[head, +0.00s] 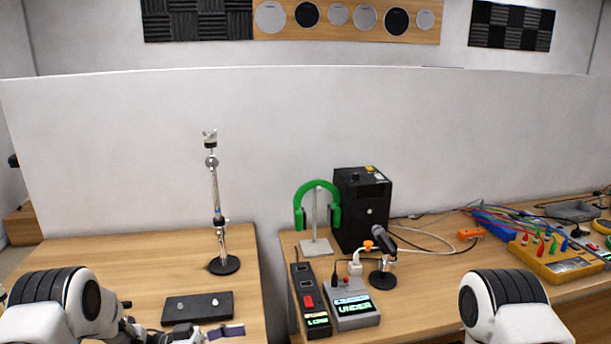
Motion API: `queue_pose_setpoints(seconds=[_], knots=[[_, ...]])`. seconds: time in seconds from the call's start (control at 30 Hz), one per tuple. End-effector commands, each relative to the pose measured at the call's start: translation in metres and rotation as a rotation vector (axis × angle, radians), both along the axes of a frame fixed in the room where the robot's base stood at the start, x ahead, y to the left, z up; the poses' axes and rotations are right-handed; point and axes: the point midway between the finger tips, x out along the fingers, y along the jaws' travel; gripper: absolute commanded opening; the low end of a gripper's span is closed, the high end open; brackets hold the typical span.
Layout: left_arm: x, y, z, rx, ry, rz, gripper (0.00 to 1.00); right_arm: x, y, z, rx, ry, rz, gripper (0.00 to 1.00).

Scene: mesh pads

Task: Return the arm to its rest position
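My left arm comes in from the lower left, and its gripper (190,334) is at the bottom edge of the head view, partly cut off. It is just in front of a flat black pad (225,306) on the left table. Two small silvery pieces (181,305) (215,302) lie on that pad. A dark purple-blue strip (226,332) shows just right of the gripper tip; I cannot tell whether they touch. The gripper's fingers are too small and cropped to judge. On my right arm only a white and black link shows, and its gripper is out of view.
A chrome stand (216,205) rises behind the black pad. A gap separates the left table (80,255) from the right table.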

Motion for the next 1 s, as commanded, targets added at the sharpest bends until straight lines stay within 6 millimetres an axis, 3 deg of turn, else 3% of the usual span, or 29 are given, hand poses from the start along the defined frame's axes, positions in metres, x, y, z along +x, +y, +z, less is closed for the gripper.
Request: queue_pose_setpoints(seconds=[0.17, 0.27, 0.37, 0.4, 0.47, 0.5, 0.6, 0.73, 0.83, 1.0], knots=[[-0.01, -0.03, -0.046, 0.03, 0.203, 0.251, 0.65, -0.001, 0.0, -0.001, 0.0, 0.001, 0.0, 0.4], [-0.027, -0.035, -0.09, 0.135, 0.361, 0.445, 0.65, -0.001, 0.0, -0.002, 0.0, 0.002, 0.0, 0.4], [-0.074, -0.021, -0.152, 0.357, 0.577, 0.667, 0.65, -0.001, 0.0, -0.002, 0.0, 0.001, 0.0, 0.4], [-0.101, -0.01, -0.174, 0.471, 0.665, 0.744, 0.65, -0.001, 0.0, -0.003, 0.0, 0.001, 0.0, 0.4], [-0.147, 0.012, -0.201, 0.649, 0.79, 0.837, 0.65, -0.001, 0.0, -0.003, 0.0, 0.001, 0.0, 0.4], [-0.179, 0.027, -0.212, 0.767, 0.866, 0.88, 0.65, -0.001, 0.0, -0.003, 0.0, 0.001, 0.0, 0.4], [-0.256, 0.063, -0.224, 1.03, 1.036, 0.947, 0.65, -0.001, 0.0, -0.002, 0.0, 0.001, 0.0, 0.4], [-0.32, 0.093, -0.221, 1.26, 1.179, 0.964, 0.65, -0.001, 0.0, -0.002, 0.0, 0.002, 0.0, 0.4], [-0.336, 0.1, -0.222, 1.354, 1.195, 0.916, 0.65, -0.001, 0.0, -0.002, 0.0, 0.001, 0.0, 0.4], [-0.335, 0.1, -0.222, 1.357, 1.18, 0.905, 0.65, -0.001, 0.0, -0.002, 0.0, 0.001, 0.0, 0.4]])
